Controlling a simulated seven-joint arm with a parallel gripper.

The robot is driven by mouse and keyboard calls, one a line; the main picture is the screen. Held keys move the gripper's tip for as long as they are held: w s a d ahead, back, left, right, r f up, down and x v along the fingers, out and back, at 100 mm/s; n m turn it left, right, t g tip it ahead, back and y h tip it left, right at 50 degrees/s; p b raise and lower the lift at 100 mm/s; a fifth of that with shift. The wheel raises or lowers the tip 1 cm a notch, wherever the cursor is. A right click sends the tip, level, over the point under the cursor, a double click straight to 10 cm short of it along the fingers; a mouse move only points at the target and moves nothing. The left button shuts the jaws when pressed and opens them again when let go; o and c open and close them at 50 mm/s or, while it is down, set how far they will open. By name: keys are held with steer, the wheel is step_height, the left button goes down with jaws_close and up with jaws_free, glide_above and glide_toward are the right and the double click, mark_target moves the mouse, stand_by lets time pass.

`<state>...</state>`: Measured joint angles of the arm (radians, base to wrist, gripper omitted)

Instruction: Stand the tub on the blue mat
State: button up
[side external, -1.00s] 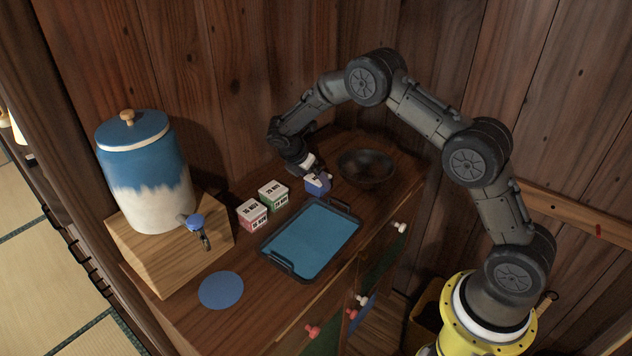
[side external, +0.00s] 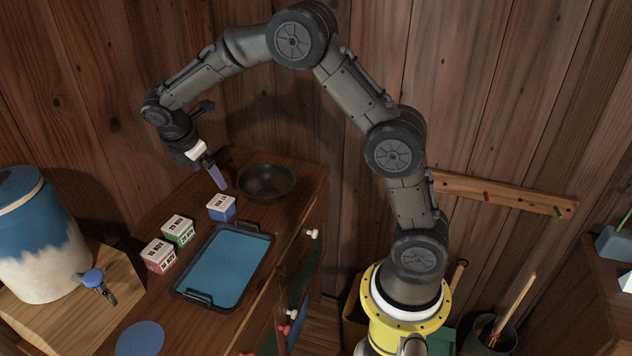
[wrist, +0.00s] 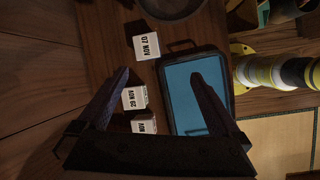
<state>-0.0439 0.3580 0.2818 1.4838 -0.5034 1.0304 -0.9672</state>
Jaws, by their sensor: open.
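A small tub with a white dated lid and blue sides (side external: 221,208) stands upright on the wooden cabinet top, behind the tray. Its lid reads 07 NOV in the wrist view (wrist: 147,45). A green-sided tub (side external: 178,231) and a red-sided tub (side external: 158,256) stand close together to its left; their lids show in the wrist view (wrist: 134,98). A flat round blue mat (side external: 140,338) lies bare near the front left. My gripper (side external: 217,178) is open and empty, above and behind the blue tub, apart from it.
A dark tray (side external: 244,300) with a blue inner surface sits mid-top, empty. A dark bowl (side external: 266,181) stands at the back right. A blue-and-white dispenser (side external: 38,240) with a tap stands on a wooden block (side external: 75,310) at left. The wooden wall is close behind.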

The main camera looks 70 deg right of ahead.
steer(key=s+a+r+m+t+y, duration=0.2)
steer(key=s+r+m, duration=0.3)
steer(key=s+r, duration=0.45)
steer(key=s+a+m+t+y, duration=0.1)
steer(key=s+m, duration=0.3)
steer(key=s, duration=0.6)
steer(key=s+a+m+t+y, duration=0.2)
steer(key=s+a+m, duration=0.2)
steer(key=s, duration=0.7)
steer(key=shift+s+m, duration=0.25)
steer(key=shift+m, duration=0.55)
